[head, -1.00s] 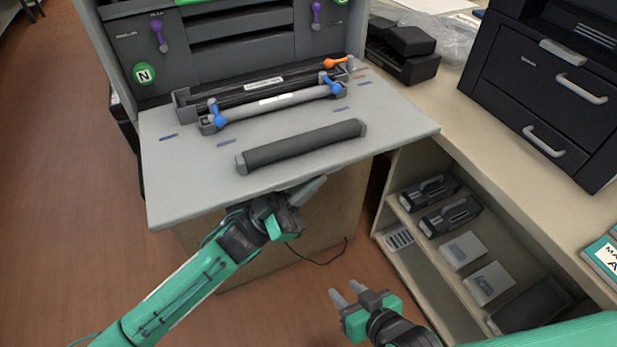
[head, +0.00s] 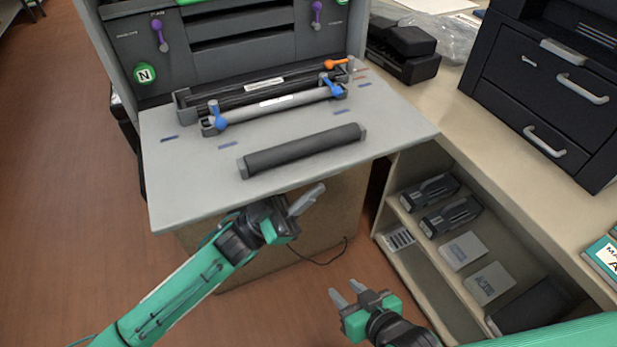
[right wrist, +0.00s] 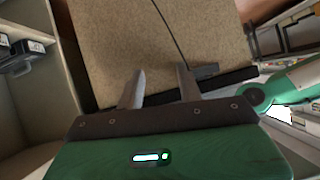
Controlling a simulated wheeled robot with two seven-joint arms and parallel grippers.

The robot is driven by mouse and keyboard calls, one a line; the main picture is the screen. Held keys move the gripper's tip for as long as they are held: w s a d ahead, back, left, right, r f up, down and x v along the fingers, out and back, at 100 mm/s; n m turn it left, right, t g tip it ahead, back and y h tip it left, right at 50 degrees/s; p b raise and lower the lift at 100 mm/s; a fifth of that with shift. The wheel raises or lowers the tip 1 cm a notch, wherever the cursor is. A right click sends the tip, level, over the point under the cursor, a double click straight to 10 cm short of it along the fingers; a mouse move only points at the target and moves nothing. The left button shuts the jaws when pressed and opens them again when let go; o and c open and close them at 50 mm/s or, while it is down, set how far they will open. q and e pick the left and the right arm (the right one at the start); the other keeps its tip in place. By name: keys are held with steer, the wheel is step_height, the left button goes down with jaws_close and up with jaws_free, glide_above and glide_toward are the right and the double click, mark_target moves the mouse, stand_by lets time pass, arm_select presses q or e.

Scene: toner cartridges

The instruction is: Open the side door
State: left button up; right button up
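The side door (head: 200,195) appears to be the grey panel folded down flat from the front of the dark grey printer (head: 245,50), resting level like a shelf. My left gripper (head: 307,201) is just below and in front of the door's front edge, with its fingers pointing right and a little up; it holds nothing that I can see. My right gripper (head: 347,293) is lower and to the right, in the air before the shelf unit. Its two fingers are apart and empty, as the right wrist view (right wrist: 160,85) also shows.
A dark roller (head: 302,151) and a cartridge unit with blue levers (head: 277,100) lie on the panel. Purple levers (head: 160,36) are on the printer front. Shelves (head: 445,230) with cartridges and boxes stand right, under a counter with a black printer (head: 550,85). A cable (head: 318,256) hangs below.

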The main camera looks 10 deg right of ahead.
arm_select(q)
steer(key=v, duration=1.2)
steer(key=shift+a+f, duration=0.25)
steer(key=shift+d+t, duration=0.1)
steer(key=shift+t, duration=0.2)
